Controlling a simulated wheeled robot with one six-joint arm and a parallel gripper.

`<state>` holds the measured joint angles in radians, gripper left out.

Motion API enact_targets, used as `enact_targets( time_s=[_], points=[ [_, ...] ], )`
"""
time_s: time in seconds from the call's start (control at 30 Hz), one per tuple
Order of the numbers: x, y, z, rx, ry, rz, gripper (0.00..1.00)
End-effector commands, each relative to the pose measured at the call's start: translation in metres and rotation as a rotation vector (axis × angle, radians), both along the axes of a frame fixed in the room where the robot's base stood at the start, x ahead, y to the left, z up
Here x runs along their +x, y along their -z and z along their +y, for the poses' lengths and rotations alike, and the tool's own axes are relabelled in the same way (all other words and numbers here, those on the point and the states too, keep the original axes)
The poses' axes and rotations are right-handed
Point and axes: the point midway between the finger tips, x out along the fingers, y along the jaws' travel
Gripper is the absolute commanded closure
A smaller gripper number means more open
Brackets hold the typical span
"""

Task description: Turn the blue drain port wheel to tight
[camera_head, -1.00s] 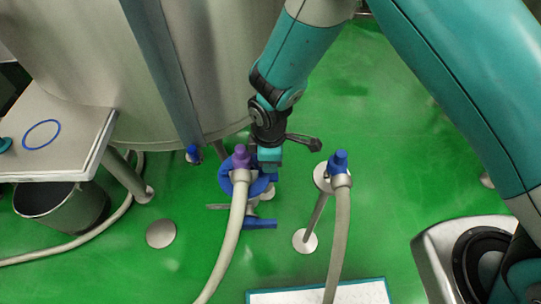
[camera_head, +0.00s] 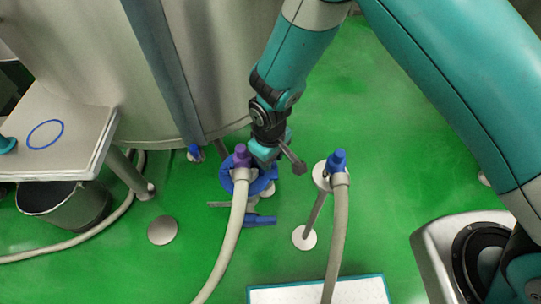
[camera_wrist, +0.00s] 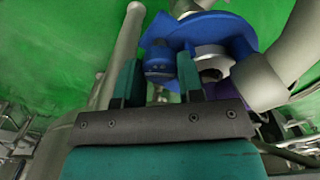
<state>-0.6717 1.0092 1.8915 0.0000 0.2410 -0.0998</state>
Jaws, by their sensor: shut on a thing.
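The blue drain port wheel (camera_head: 227,181) is low in front of the steel tank, partly hidden behind a hose end with a purple fitting (camera_head: 242,157). My gripper (camera_head: 266,160) is at the wheel's upper right edge. In the wrist view the blue wheel (camera_wrist: 197,32) fills the top middle. A rounded blue knob on it (camera_wrist: 158,62) sits between the two teal fingers of my gripper (camera_wrist: 160,82), which is shut on it. The exact finger contact is partly hidden.
A second hose with a blue fitting (camera_head: 337,160) stands on a post to the right. A blue-handled lever (camera_head: 260,221) is below the wheel. A grey table (camera_head: 82,140) and a bucket (camera_head: 62,205) are at left. Green floor is open at upper right.

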Motion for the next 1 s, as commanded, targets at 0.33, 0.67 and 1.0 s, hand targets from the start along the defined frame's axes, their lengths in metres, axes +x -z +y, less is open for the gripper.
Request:
enact_targets(
  time_s=[0.33,0.67,1.0],
  points=[
    [0.0006,-0.0009,0.0002,0.0,0.033,-0.001,0.89],
    [0.0006,-0.0008,0.0001,0.001,0.032,-0.001,0.44],
    [0.0004,-0.0027,0.0002,0.001,0.031,-0.001,0.4]
  ],
)
